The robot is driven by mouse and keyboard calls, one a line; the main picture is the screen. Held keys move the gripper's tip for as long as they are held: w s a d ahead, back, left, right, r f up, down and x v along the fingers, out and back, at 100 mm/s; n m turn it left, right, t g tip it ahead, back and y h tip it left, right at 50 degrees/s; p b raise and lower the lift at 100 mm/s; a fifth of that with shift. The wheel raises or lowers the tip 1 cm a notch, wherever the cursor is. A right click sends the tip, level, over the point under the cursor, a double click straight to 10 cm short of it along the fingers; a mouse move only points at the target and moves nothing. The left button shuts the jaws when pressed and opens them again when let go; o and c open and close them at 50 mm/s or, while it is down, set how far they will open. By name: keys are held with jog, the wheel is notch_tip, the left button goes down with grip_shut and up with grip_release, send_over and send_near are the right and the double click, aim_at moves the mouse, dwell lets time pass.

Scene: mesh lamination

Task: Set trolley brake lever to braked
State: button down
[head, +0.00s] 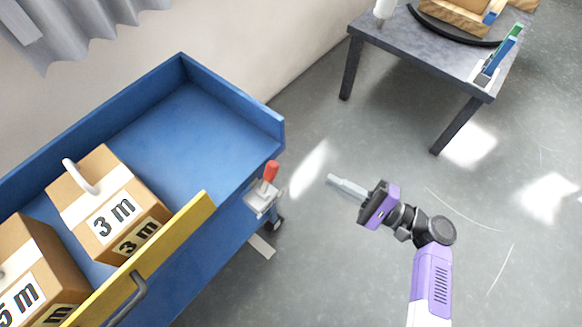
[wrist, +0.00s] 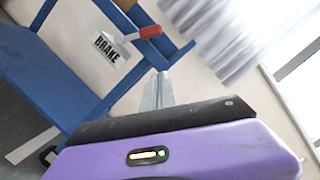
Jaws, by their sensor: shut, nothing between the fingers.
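The blue trolley (head: 225,118) stands at the left in the head view. Its brake lever has a red handle (head: 271,171) on a light grey bracket (head: 260,198) at the trolley's near right end; the handle points up in the head view.
The trolley holds cartons marked 3 m (head: 116,210) and 5 m (head: 30,262), behind a yellow flap (head: 150,258) with a grey handle. A dark grey table (head: 415,42) with several items stands at the upper right. Open floor (head: 350,135) lies between.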

aim_at(274, 173)
jog(key=w+a+r, duration=0.1)
jog(key=a+r, duration=0.2)
jog(key=a, duration=0.8)
jog(key=shift+w, duration=0.3)
jog(key=shift+s+a+r+n, duration=0.15)
jog(key=shift+a+r+n, duration=0.15)
jog(key=shift+n, duration=0.2)
jog(key=n, duration=0.1)
jog(key=s+a+r+n, duration=0.1)
jog(key=n, duration=0.1)
jog(key=s+r+n+g, duration=0.1)
jog(key=shift+s+a+n+h, duration=0.1)
jog(key=shift+a+n+h, duration=0.15)
jog(key=shift+n+h, duration=0.15)
jog(key=s+n, duration=0.1)
jog(key=a+n, duration=0.1)
jog(key=n, duration=0.1)
jog(key=shift+s+a+r+g+h, duration=0.2)
jog(key=shift+s+r+g+h, duration=0.1)
jog(key=shift+s+r+h, duration=0.1)
jog(key=shift+s+a+n+h, duration=0.2)
jog(key=shift+s+a+n, duration=0.25)
jog(key=shift+n, duration=0.4)
jog(key=shift+s+a+n+h, duration=0.25)
jog(key=shift+s+n, duration=0.3)
jog(key=shift+n, duration=0.3)
jog(key=shift+a+f, duration=0.1)
jog(key=shift+a, duration=0.05)
